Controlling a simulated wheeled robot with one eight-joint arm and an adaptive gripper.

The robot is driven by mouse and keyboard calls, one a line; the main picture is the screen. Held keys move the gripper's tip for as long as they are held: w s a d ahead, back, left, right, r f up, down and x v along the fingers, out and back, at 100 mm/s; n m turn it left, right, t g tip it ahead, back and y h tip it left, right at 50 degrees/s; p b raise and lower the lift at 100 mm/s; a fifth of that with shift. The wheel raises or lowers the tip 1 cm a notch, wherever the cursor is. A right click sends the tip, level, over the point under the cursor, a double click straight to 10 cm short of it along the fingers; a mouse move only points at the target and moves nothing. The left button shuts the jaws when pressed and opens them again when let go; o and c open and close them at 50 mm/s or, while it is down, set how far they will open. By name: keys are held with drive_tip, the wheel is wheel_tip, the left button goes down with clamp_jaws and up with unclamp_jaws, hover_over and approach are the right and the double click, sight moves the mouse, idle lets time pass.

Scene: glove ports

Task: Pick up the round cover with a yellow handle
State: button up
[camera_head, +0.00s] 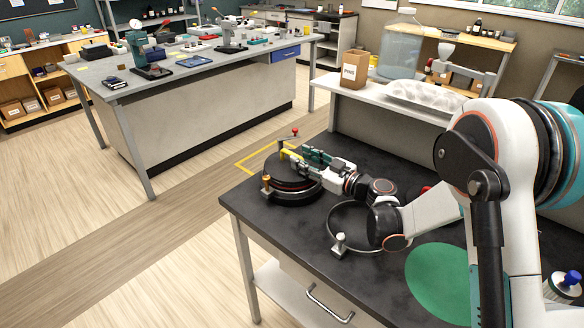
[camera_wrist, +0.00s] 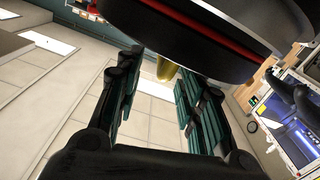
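The round cover (camera_head: 292,187) is a black disc with a red ring around its edge, at the left part of the dark bench. Its yellow handle (camera_head: 290,154) shows at my fingertips. My gripper (camera_head: 303,160) reaches over the cover from the right, with its teal fingers spread. In the wrist view the cover (camera_wrist: 215,30) fills the top, and part of the yellow handle (camera_wrist: 167,69) shows between the two open fingers (camera_wrist: 160,85). A gap shows beside the handle; I cannot tell if either finger touches it. My fingers hide part of the cover.
A gold-topped clamp (camera_head: 266,183) and a red-knobbed lever (camera_head: 295,132) stand at the cover's rim. A green round patch (camera_head: 437,283) is at the bench's front right. A cardboard box (camera_head: 354,70) stands behind.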

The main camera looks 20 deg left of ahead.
drive_tip(key=b+x, duration=0.1)
drive_tip(key=x, duration=0.3)
drive_tip(key=shift+a+f+b, duration=0.25)
drive_tip(key=shift+a+b, duration=0.15)
drive_tip(key=shift+a, duration=0.05)
clamp_jaws()
drive_tip(key=shift+r, duration=0.1)
